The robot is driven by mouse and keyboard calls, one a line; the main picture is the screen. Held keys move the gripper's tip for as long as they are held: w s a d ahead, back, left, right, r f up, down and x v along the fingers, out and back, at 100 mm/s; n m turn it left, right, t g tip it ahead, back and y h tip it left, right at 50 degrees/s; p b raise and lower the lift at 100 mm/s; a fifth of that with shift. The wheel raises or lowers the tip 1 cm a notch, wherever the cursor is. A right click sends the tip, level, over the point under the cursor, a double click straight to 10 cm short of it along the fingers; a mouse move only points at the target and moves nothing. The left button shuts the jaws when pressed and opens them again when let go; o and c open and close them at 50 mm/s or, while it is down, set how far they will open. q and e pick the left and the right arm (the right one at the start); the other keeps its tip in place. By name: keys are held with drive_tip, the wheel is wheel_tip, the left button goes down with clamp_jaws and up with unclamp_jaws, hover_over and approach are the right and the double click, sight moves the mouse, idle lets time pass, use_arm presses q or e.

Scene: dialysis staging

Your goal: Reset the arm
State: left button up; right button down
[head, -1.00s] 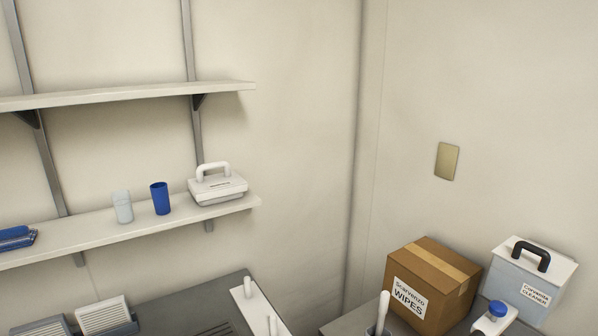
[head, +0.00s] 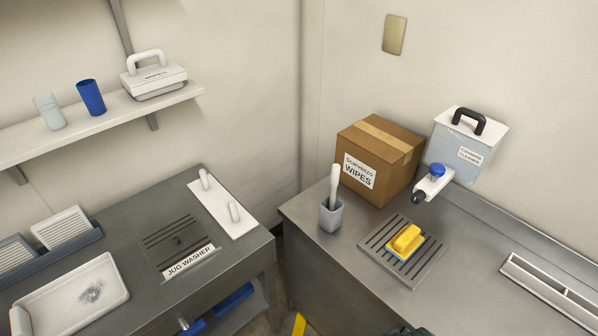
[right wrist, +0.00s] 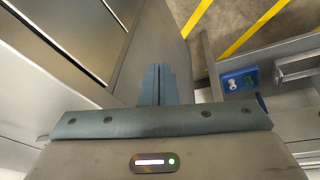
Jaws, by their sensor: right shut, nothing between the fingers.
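My right gripper (right wrist: 159,84) shows in the right wrist view, its two fingers pressed together and shut with nothing between them. It hangs clear of any object, beside a grey metal cabinet side. In the head view only a dark piece at the bottom edge may be part of my arm; neither gripper can be made out there. My left gripper is out of view.
A right counter holds a wipes box (head: 380,160), a cleaner container (head: 468,145), a cup with a white handle (head: 331,214) and a yellow sponge (head: 406,240). The left counter has a jug washer (head: 180,243) and white tray (head: 70,300). A wall shelf (head: 100,114) holds cups.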

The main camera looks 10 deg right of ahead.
drive_tip(key=s+d+f+g+b, duration=0.1)
drive_tip(key=s+f+b, duration=0.1)
drive_tip(key=f, duration=1.3)
drive_tip(key=s+d+f+b, duration=0.1)
drive_tip(key=s+f+b, duration=0.1)
drive_tip(key=f, duration=1.3)
drive_tip(key=s+d+f+g+b, duration=0.1)
drive_tip(key=s+f+b, duration=0.3)
drive_tip(key=s+f, duration=1.2)
wheel_tip(320, 180, down, 3)
drive_tip(key=shift+s, duration=0.35)
drive_tip(key=shift+w, duration=0.1)
